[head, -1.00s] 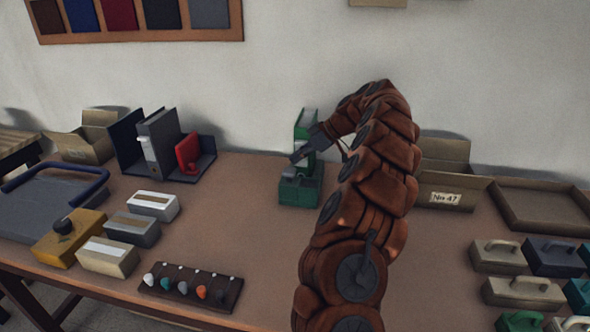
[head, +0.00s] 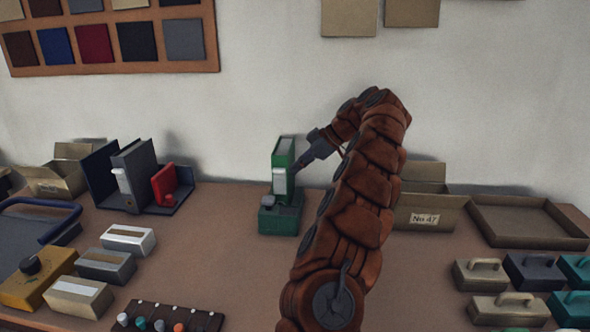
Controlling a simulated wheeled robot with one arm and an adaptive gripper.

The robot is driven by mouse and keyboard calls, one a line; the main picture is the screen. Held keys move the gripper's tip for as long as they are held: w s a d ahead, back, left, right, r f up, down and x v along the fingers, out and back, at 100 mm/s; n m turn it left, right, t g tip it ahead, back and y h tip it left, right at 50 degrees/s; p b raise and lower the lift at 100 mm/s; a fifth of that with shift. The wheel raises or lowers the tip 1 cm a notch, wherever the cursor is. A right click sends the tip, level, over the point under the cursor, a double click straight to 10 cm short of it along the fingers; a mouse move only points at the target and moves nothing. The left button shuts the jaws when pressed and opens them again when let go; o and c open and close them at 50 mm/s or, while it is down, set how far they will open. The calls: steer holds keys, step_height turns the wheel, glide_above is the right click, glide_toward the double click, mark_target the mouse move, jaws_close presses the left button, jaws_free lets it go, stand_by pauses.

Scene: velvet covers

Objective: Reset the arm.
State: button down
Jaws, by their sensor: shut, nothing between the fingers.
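My arm rises from the lower middle of the head view and bends over at the top, toward the left. My gripper (head: 303,163) is shut and empty. It points down and left, beside the right side of an upright green binder (head: 284,160) with a pale label. The binder stands on or just behind a green block-like base (head: 278,218) with a grey part on top. I cannot tell whether the gripper touches the binder.
A grey binder (head: 136,172) and a red one (head: 164,185) stand in a dark holder at left. A cardboard box marked No 47 (head: 425,212), an empty tray (head: 525,242) and several handled blocks (head: 482,272) are at right.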

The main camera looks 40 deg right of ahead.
steer(key=shift+a, duration=0.1)
stand_by(0.7)
steer(key=s+a+r+g+p, duration=0.1)
steer(key=a+r, duration=0.1)
steer(key=a, duration=0.7)
steer(key=s+a+r+m+g+y+p, duration=0.1)
steer(key=a+r+g, duration=0.15)
steer(key=a, duration=0.65)
steer(key=s+a+r+g+p, duration=0.1)
steer(key=a+r, duration=0.1)
steer(key=a, duration=0.7)
steer(key=s+a+m+g+p, duration=0.1)
steer(key=s+a, duration=0.5)
steer(key=a, duration=0.1)
steer(key=s+a+f+m+g+h+p, duration=0.1)
steer(key=s+a+f+h, duration=0.15)
steer(key=s, duration=0.35)
steer(key=s+a+f+m+g+h+p, duration=0.1)
steer(key=s+a, duration=0.2)
steer(key=s, duration=0.4)
steer(key=s+d+f+m+h+p, duration=0.1)
steer(key=s+f+m, duration=0.1)
steer(key=s, duration=0.6)
steer(key=s+d+f+m+h, duration=0.2)
steer(key=s+f, duration=0.2)
steer(key=s, duration=0.3)
steer(key=shift+s+f+g+p, duration=0.35)
steer(key=shift+g+p, duration=0.05)
steer(key=shift+g, duration=0.05)
